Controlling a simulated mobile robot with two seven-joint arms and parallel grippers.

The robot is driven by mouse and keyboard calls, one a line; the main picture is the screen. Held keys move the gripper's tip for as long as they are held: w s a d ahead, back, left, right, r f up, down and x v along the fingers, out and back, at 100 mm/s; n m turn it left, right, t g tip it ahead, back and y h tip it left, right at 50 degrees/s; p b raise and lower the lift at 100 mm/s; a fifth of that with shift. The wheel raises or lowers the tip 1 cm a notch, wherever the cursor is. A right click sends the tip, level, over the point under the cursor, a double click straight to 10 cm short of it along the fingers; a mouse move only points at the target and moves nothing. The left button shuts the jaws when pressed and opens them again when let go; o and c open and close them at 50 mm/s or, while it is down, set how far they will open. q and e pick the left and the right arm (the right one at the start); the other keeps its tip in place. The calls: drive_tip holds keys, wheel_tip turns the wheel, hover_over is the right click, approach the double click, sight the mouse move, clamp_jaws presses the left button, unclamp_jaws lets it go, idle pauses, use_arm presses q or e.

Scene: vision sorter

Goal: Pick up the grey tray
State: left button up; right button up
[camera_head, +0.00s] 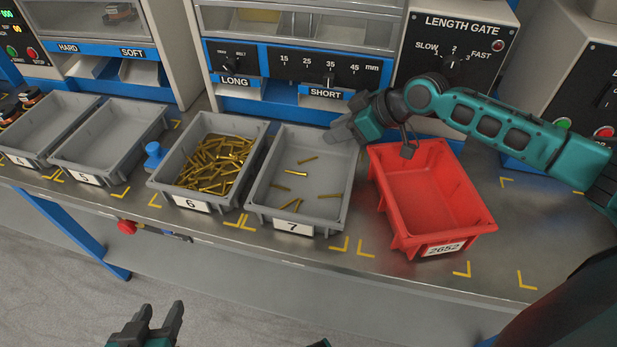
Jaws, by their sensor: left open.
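Several grey trays stand in a row on the metal bench. The tray labelled 7 (257,190) holds a few loose brass pins. The tray labelled 6 (169,174) holds a heap of brass pins. The tray labelled 5 (101,134) and the tray labelled 4 (45,128) look empty. My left gripper (160,318) is open and empty at the bottom left, low in front of the bench and apart from the trays. My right gripper (343,132) is above the back right corner of tray 7, pointing left; its jaw gap is unclear.
An empty red tray (433,193) labelled 2652 stands right of tray 7, below my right arm. A blue knob (153,150) lies between trays 5 and 6. Sorter machines (322,62) line the back. Bare bench with yellow corner marks lies at the right.

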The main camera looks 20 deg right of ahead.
clamp_jaws()
idle(1.4)
